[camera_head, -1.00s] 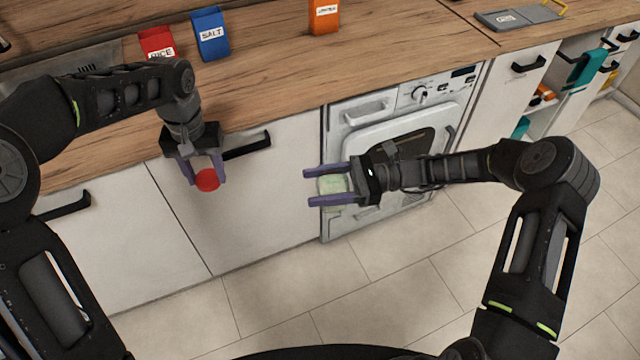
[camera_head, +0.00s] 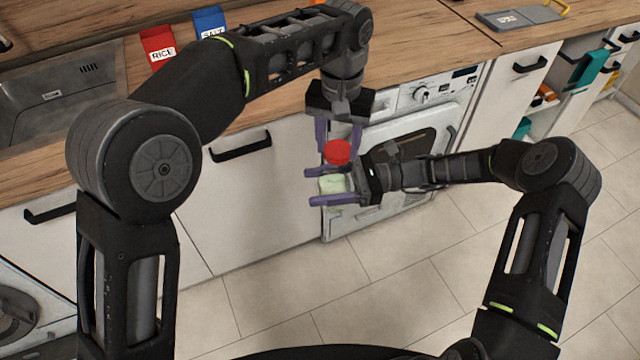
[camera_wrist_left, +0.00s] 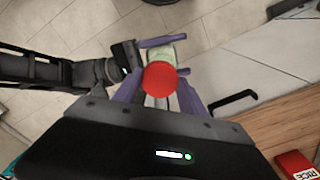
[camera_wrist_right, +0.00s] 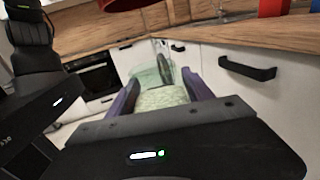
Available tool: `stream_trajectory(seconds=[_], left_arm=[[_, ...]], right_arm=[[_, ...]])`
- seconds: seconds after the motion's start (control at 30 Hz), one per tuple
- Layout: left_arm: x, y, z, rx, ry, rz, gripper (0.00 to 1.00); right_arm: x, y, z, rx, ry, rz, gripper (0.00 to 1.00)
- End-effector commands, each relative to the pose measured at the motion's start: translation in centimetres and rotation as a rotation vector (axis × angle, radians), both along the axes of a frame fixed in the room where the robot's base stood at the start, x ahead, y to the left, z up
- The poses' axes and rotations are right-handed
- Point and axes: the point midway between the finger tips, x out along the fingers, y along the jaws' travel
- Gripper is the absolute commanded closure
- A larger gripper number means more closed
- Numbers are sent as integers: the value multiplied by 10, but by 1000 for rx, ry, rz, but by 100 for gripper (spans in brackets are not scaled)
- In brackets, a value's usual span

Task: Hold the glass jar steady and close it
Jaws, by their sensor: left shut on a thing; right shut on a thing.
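The glass jar (camera_head: 332,185) is pale green and held in the air in front of the washing machine. My right gripper (camera_head: 332,187) is shut on it from the right; the jar also shows between the fingers in the right wrist view (camera_wrist_right: 162,96). The round red lid (camera_head: 338,152) is held by my left gripper (camera_head: 338,140), which points down from above. In the left wrist view the lid (camera_wrist_left: 160,79) covers part of the jar (camera_wrist_left: 160,55). In the right wrist view the lid (camera_wrist_right: 122,4) shows at the top edge, apart from and above the jar.
The wooden worktop (camera_head: 420,50) runs behind my arms, with a red rice box (camera_head: 158,47) and a blue salt box (camera_head: 208,22) on it. The washing machine (camera_head: 400,150) and white cabinet fronts (camera_head: 245,200) stand behind the grippers. The tiled floor below is clear.

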Motion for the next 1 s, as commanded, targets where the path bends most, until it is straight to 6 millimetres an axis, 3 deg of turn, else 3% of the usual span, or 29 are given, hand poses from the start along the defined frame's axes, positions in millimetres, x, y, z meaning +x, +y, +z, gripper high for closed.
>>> stream_trajectory(seconds=[0.1, 0.53, 1.0], left_arm=[[-2, 4, 13, 0, -1, 41, 95], [-4, 6, 10, 0, 0, 49, 95], [-4, 6, -24, 0, 1, 50, 95]], right_arm=[[0, 0, 1, 1, -1, 0, 100], [0, 0, 1, 1, -1, 0, 100], [0, 0, 1, 1, -1, 0, 100]])
